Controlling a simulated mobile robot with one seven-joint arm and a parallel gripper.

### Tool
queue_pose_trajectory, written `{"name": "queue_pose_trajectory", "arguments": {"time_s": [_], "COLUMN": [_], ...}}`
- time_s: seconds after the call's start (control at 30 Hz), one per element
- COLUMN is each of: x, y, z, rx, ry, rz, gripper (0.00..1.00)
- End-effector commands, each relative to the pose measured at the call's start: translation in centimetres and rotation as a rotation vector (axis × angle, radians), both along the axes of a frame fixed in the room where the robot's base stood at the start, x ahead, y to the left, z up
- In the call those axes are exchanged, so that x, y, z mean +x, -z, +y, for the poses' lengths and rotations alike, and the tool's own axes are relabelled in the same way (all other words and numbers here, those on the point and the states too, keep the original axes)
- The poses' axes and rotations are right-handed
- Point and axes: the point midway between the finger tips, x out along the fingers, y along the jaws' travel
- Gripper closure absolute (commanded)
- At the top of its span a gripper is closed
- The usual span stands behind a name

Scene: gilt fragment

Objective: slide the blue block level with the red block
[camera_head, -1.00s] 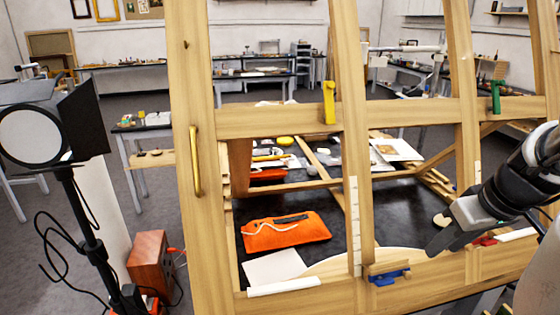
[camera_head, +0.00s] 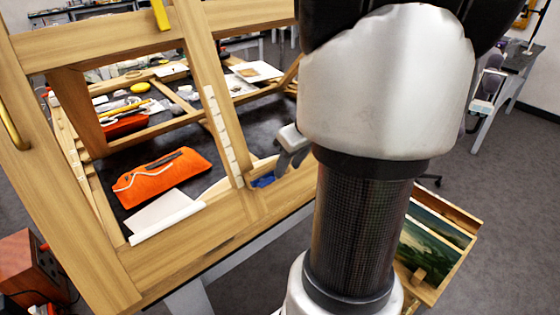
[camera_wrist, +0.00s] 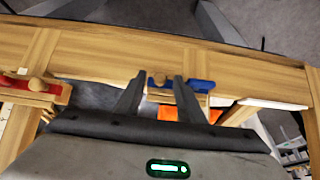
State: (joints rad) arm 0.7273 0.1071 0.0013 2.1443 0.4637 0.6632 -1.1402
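The blue block (camera_wrist: 198,86) sits at the edge of the wooden frame's beam (camera_wrist: 110,55) in the wrist view, with a round wooden knob (camera_wrist: 158,81) at its left part. In the head view, the blue block (camera_head: 263,181) shows small beside my arm. My gripper (camera_wrist: 158,78) is open, its two dark fingers apart with the knob between their tips; I cannot tell whether they touch it. It also shows in the head view (camera_head: 288,157). The red block (camera_wrist: 40,88), with its own wooden knob, is at the left in the wrist view; my arm hides it in the head view.
A white marked strip (camera_head: 222,135) runs along an upright of the frame. A yellow block (camera_head: 160,14) is on the upper beam. An orange pouch (camera_head: 160,178) and a white roll (camera_head: 167,222) lie near the frame.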

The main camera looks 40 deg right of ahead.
Motion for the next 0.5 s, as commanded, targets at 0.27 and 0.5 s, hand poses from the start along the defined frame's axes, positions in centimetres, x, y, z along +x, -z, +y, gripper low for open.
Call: {"name": "queue_pose_trajectory", "arguments": {"time_s": [0.27, 0.5], "x": [0.00, -0.02], "y": [-0.03, -0.04], "z": [0.01, 0.01], "rx": [0.000, 0.000], "ry": [0.000, 0.000], "rz": [0.000, 0.000], "gripper": [0.83, 1.00]}}
